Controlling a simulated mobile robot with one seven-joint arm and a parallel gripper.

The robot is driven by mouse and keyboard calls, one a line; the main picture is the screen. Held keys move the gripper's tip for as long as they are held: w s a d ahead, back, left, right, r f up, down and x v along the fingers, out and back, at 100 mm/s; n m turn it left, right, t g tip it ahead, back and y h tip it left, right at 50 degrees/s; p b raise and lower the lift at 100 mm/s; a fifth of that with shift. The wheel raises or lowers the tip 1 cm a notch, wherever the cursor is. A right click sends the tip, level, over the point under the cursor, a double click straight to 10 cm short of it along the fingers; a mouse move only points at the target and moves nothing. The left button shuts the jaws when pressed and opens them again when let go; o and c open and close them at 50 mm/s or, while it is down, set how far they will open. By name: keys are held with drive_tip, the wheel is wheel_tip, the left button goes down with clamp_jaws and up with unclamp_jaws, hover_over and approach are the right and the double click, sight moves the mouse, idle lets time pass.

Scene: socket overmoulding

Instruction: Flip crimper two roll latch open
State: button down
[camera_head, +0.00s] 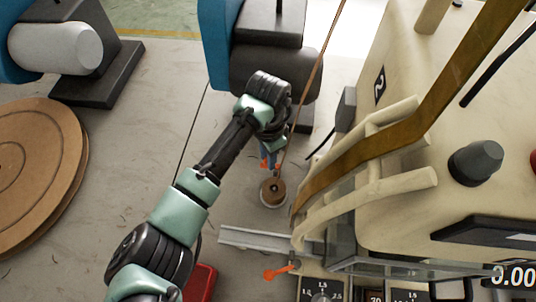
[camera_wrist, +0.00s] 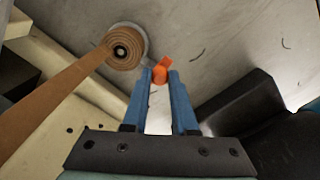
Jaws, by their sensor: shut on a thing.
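Crimper two is the cream machine (camera_head: 400,75) marked "2" at the right of the head view. A small brown roll (camera_head: 272,191) sits on a pale round base beside it; it also shows in the wrist view (camera_wrist: 124,48). A small orange latch (camera_wrist: 160,74) is beside the roll. My gripper (camera_wrist: 161,80) has its blue fingers closed on this orange piece, with the roll to their left in the wrist view. In the head view my gripper (camera_head: 268,158) is partly hidden by my wrist. I cannot tell how far the latch is turned.
A brown strip (camera_head: 400,140) runs over the machine. An orange lever (camera_head: 279,272) and a grey rail (camera_head: 260,239) are at its front. A blue and black machine (camera_head: 270,65) stands behind my wrist. A large brown disc (camera_head: 35,175) lies at left. A red object (camera_head: 200,283) is near my arm.

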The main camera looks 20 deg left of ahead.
drive_tip(key=c, duration=0.7)
unclamp_jaws()
wheel_tip(320, 180, up, 13)
idle(0.3)
